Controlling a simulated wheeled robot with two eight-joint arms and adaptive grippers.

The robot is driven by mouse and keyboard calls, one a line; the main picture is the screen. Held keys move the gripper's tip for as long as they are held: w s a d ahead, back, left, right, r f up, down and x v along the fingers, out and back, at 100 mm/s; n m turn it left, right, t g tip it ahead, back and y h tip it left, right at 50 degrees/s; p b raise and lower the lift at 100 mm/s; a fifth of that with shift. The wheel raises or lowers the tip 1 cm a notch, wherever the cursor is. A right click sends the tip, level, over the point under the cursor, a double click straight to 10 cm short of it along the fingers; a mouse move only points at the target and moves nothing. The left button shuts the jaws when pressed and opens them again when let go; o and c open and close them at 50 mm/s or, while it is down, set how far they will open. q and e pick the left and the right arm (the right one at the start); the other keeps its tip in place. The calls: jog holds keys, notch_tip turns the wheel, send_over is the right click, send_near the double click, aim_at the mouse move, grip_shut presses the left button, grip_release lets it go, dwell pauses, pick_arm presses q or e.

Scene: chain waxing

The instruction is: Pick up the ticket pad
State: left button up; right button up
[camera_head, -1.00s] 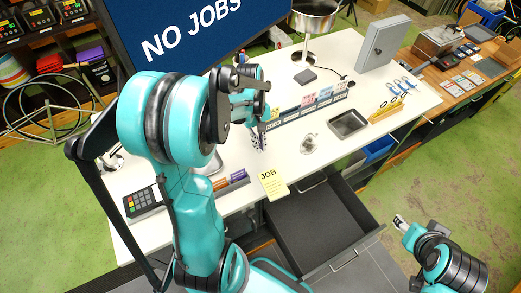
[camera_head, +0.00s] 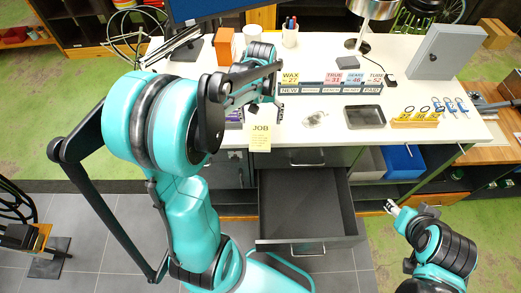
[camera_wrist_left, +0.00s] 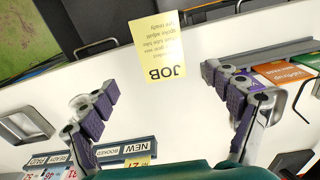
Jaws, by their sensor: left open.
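The ticket pad (camera_head: 260,139) is a yellow sheet-like pad marked JOB. It lies at the front edge of the white counter and appears to hang partly over it. In the left wrist view the pad (camera_wrist_left: 158,48) is upside down at the top centre, beyond my fingertips. My left gripper (camera_head: 265,112) is just behind the pad in the head view. In the wrist view the left gripper (camera_wrist_left: 160,88) has its fingers spread wide with nothing between them. My right gripper (camera_head: 391,208) is low at the right, away from the counter; its jaws are too small to read.
An open empty drawer (camera_head: 300,205) juts out below the counter (camera_head: 330,137). A ticket rack (camera_head: 335,88), a metal tray (camera_head: 364,117) and a yellow key holder (camera_head: 414,121) stand right of the pad. A purple-and-orange card holder (camera_wrist_left: 285,73) is beside one finger in the wrist view.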

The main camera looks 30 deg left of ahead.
aim_at(260, 135)
pick_arm(q)
jog(key=f, duration=0.1)
jog(key=a+f, duration=0.1)
jog(key=f, duration=0.1)
jog(key=shift+a+f, duration=0.1)
jog(key=shift+a, duration=0.05)
jog(key=f, duration=0.2)
jog(key=d+f, duration=0.1)
jog(key=f, duration=0.1)
jog(key=shift+d+f, duration=0.15)
jog(key=shift+a+f, duration=0.2)
jog(key=shift+f, duration=0.15)
jog(key=shift+d+r, duration=0.1)
jog(key=c, duration=1.3)
